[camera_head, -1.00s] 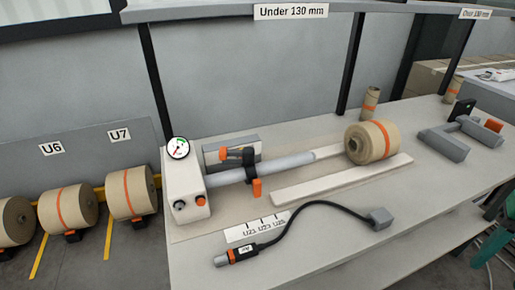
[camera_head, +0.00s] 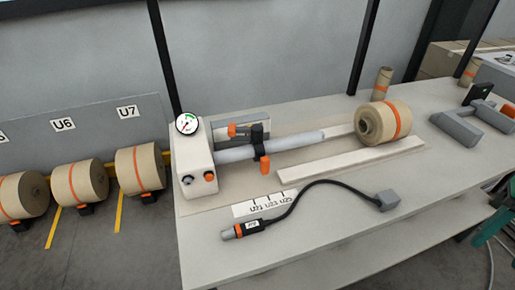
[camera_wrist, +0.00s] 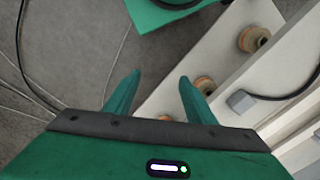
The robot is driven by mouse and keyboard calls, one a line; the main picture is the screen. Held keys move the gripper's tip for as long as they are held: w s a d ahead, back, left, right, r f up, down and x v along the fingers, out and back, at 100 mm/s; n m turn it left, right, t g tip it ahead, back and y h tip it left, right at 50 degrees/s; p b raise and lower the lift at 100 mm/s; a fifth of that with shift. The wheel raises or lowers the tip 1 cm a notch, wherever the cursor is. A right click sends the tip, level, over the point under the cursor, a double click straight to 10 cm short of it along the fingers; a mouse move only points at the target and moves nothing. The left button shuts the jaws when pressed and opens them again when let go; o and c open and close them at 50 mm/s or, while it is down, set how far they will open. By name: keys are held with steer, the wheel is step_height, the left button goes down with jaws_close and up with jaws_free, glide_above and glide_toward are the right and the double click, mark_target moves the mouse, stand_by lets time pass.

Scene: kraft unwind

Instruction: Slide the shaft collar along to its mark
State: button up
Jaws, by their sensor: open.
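The shaft collar (camera_head: 257,134) is a black ring with orange handles. It sits around the grey shaft (camera_head: 298,140), about midway along its visible length. The shaft sticks out to the right from a white box with a gauge. A white label strip (camera_head: 265,204) with short black marks and codes, partly too small to read, lies on the bench in front of the shaft. My gripper (camera_wrist: 158,74) shows in the wrist view with two green fingers apart and nothing between them. It is away from the collar, over the floor and the bench's edge. The collar is not in the wrist view.
A kraft roll (camera_head: 386,123) with an orange band stands beyond the shaft's free end. A pale rail (camera_head: 350,160) lies in front. A black cable runs from an orange-and-grey handle (camera_head: 242,229) to a grey block (camera_head: 388,199). More rolls stand at left.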

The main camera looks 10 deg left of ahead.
steer(key=shift+c, duration=0.9)
steer(key=shift+s+r, duration=0.25)
steer(key=shift+s, duration=0.1)
steer(key=shift+c, duration=1.1)
steer(key=w+a+r+n+t+h, duration=0.1)
steer(key=w+a+r+n+t, duration=0.2)
steer(key=w+a, duration=0.7)
steer(key=n+t+y, duration=0.1)
steer(key=n+y, duration=0.2)
steer(key=n, duration=0.6)
glide_toward(265, 158)
steer(key=x, duration=1)
steer(key=shift+f, duration=0.25)
